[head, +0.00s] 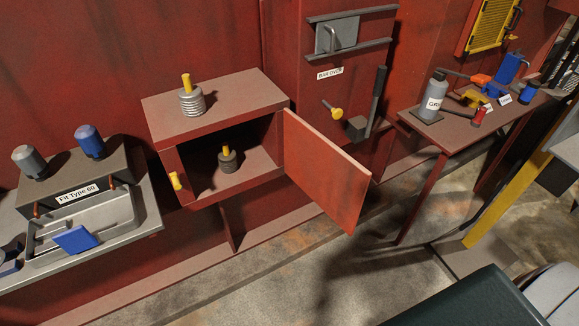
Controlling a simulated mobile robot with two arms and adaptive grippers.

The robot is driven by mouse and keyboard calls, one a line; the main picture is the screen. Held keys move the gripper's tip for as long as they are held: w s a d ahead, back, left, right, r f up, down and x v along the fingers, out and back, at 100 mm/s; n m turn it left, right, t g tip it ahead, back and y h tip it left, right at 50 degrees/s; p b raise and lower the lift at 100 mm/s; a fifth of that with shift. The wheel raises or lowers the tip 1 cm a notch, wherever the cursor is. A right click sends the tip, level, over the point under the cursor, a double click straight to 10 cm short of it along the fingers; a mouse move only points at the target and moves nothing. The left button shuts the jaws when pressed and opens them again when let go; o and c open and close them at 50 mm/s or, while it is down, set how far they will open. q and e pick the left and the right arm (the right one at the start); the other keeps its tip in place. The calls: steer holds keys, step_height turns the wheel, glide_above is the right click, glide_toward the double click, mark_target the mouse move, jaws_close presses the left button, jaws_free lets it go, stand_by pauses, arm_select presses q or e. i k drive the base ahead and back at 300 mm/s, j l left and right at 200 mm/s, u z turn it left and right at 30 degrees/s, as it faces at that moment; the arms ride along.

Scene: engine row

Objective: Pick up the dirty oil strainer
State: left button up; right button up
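A small dark strainer (228,160) with a short yellow handle stands upright inside the open red cabinet (215,128); its dark, dull body looks like the dirty oil strainer. A second strainer (191,100), silver and ribbed with a yellow handle, stands upright on top of the cabinet. The cabinet door (325,170) is swung open to the right, leaving the front clear. A second, small panel with a yellow knob (175,181) is at the cabinet's left. Neither of my grippers is in view.
At right, a red table (440,135) carries a grey bottle (434,97) and tools. A lever (377,100) projects from the wall. Open floor (290,270) lies in front.

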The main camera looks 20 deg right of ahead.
mark_target(227, 157)
steer(key=i+l+u, duration=0.15)
steer(key=l+u, duration=0.95)
steer(key=l, duration=1.15)
steer(key=k+l+u, duration=0.15)
steer(key=l, duration=1.05)
steer(key=z, duration=0.3)
steer(key=j+z, duration=0.95)
steer(key=i+l, duration=0.05)
steer(key=i, duration=0.05)
